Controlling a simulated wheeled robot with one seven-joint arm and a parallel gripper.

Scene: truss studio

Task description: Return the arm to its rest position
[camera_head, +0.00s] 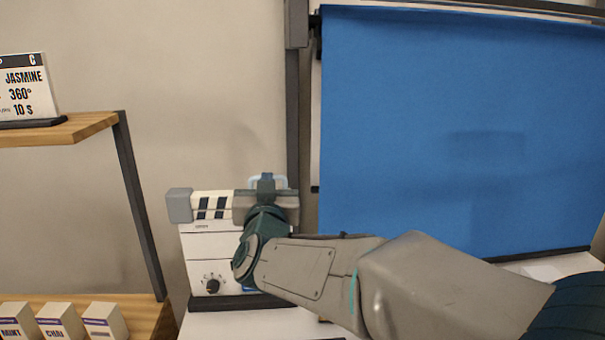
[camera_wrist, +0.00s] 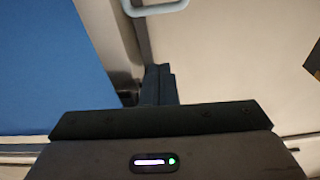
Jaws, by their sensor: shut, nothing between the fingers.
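My arm reaches in from the lower right of the head view toward a white machine with a dial. My gripper (camera_head: 267,182) is at the arm's far end, in front of the machine's top. In the wrist view my gripper (camera_wrist: 158,72) has its fingers pressed together, with nothing between them. A pale blue handle loop (camera_head: 268,180) shows behind the gripper in the head view. The same loop (camera_wrist: 156,6) is at the top edge of the wrist view, apart from the fingertips. My gripper and forearm hide part of the machine.
The white machine (camera_head: 205,249) stands on a white surface. A blue backdrop (camera_head: 450,110) fills the right. A wooden shelf (camera_head: 85,127) at left bears a sign (camera_head: 25,88); several small boxes (camera_head: 60,322) stand on the lower shelf. The wall between shelf and backdrop is bare.

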